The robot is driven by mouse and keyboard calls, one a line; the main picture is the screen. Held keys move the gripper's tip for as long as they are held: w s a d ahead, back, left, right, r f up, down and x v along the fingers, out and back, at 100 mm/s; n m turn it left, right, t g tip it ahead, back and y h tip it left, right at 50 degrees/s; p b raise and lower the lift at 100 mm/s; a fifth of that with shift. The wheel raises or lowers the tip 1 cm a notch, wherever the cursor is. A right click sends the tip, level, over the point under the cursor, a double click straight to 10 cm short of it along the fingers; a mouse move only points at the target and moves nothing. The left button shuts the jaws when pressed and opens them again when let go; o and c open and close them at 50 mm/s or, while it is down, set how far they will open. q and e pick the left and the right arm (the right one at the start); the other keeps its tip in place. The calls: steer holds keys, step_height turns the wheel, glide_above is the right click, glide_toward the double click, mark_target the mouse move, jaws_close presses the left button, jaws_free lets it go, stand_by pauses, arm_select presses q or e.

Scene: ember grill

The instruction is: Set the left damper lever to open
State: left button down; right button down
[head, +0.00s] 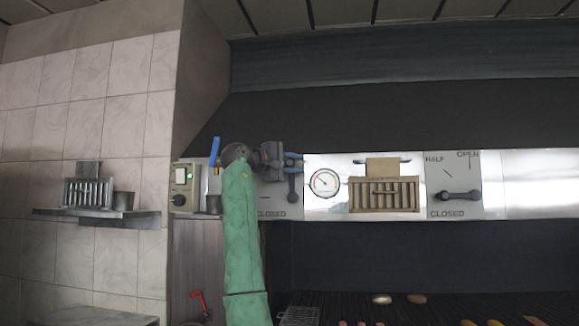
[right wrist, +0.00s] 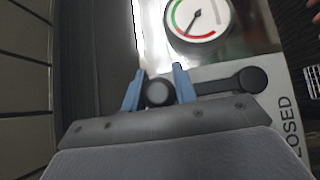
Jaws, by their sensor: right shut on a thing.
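The left damper lever (head: 292,188) is a dark bar on a pale panel (head: 265,205). It points straight up from its pivot, away from the CLOSED mark. My right gripper (head: 294,161) covers the upper part of that panel, so its other labels are hidden. In the right wrist view the blue fingers of my right gripper (right wrist: 160,75) stand on both sides of the lever's round knob (right wrist: 158,93), shut on it. The lever's pivot (right wrist: 252,80) shows to the right there. My left gripper is not in view.
A round gauge (head: 325,183) sits right of the lever, then a tan slatted vent (head: 384,195). The right damper lever (head: 459,196) lies horizontal, pointing left. A control box (head: 181,187) is left of my arm. Food lies on the grill (head: 345,305) below.

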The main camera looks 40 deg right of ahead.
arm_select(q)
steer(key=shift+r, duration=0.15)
arm_select(e)
steer(key=shift+d+f, duration=0.1)
steer(key=shift+f, duration=0.05)
steer(key=c, duration=1.5)
jaws_free()
steer(key=shift+c, duration=0.2)
steer(key=o, duration=0.4)
steer(key=shift+s+d, duration=0.1)
steer(key=shift+s, duration=0.1)
steer(key=a, duration=0.2)
steer(key=a+b, duration=0.1)
steer(key=a, duration=0.1)
steer(key=a+b, duration=0.1)
steer(key=a, duration=0.2)
steer(key=shift+w, duration=0.3)
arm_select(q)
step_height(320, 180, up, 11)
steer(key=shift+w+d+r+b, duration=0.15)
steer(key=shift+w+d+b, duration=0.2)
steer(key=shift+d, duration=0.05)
arm_select(e)
steer(key=shift+a, duration=0.4)
